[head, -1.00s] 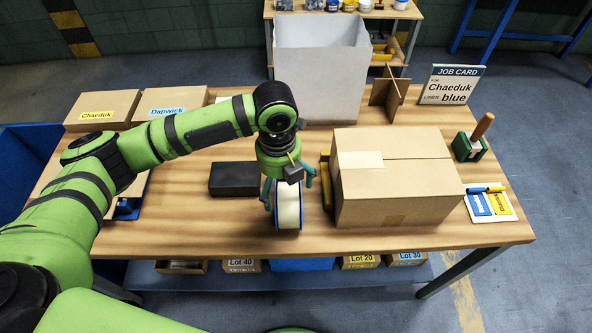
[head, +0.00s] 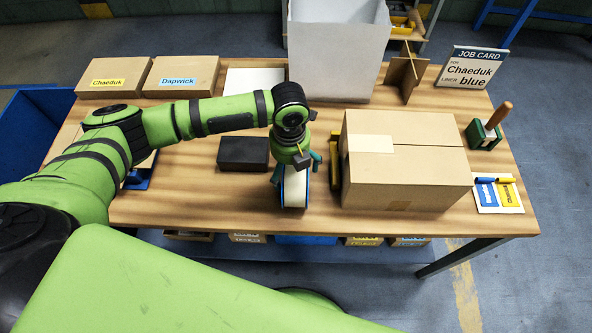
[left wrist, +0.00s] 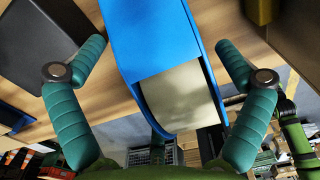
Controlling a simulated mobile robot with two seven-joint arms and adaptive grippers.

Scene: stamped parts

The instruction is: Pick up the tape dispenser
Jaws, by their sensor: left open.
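The tape dispenser (head: 294,188) stands on the table left of the large carton, a blue body with a cream roll. In the left wrist view its blue body (left wrist: 155,30) and cream roll (left wrist: 180,97) fill the middle. My left gripper (head: 297,172) is right over it with fingers open, one on each side. In the left wrist view the teal fingers of the left gripper (left wrist: 160,50) flank the blue body; I cannot tell whether they touch it. The gripper hides the dispenser's top in the head view. My right gripper is not in view.
A closed carton (head: 425,165) stands close on the right, with a yellow-and-black item (head: 336,160) beside it. A black block (head: 243,153) lies close on the left. A tall white bin (head: 338,50) stands behind. Bare table (head: 240,205) shows in front.

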